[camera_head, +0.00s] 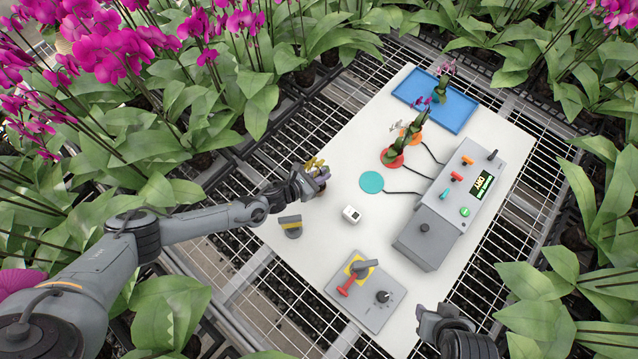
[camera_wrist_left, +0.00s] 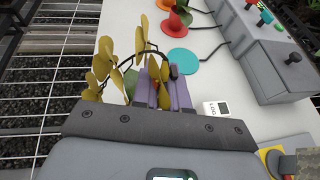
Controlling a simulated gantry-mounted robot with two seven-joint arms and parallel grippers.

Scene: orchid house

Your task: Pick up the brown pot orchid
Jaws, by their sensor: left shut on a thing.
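My left gripper (camera_head: 322,175) is shut at the left edge of the white table. Yellow flowers (camera_head: 314,163) show right at its fingers in the head view. In the left wrist view, the yellow-flowered orchid (camera_wrist_left: 128,72) has a dark curved stem and rises beside and in front of the fingers (camera_wrist_left: 165,90). A little green and reddish brown shows by the fingers, but the pot is mostly hidden, so its colour and whether it touches the table are unclear. My right gripper (camera_head: 446,318) is at the bottom of the head view, its fingers not clear.
An empty teal disc (camera_head: 371,182) lies just right of my left gripper. Potted orchids stand on a red disc (camera_head: 398,164), an orange disc and a blue tray (camera_head: 458,117). A control box (camera_head: 440,215), white timer (camera_head: 352,214) and lever panel (camera_head: 395,312) stand around.

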